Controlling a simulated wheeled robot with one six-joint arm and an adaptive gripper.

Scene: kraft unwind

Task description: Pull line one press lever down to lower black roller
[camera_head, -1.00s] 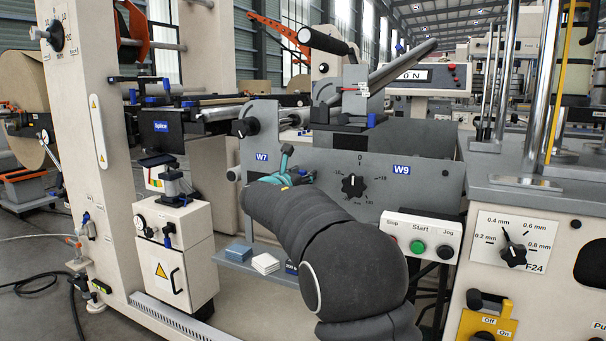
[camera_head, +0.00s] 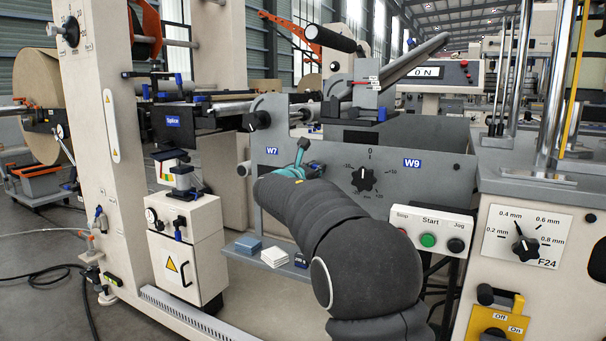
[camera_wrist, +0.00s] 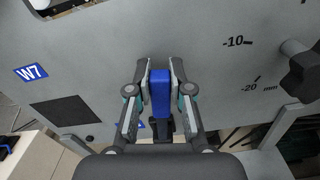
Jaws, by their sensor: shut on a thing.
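My gripper (camera_head: 303,158) is at the grey panel (camera_head: 335,160), between the W7 label (camera_head: 271,151) and the dial with the millimetre scale. In the wrist view, the two fingers (camera_wrist: 160,82) are closed on the sides of a blue handle (camera_wrist: 160,95) with a black part at its lower end. I take this blue handle to be the press lever; the frames show no line number on it. In the head view my arm and gripper mostly hide it.
A black dial (camera_head: 365,179) sits right of my gripper, and the Start button box (camera_head: 430,238) is below it. White and blue blocks (camera_head: 274,257) lie on a low shelf.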

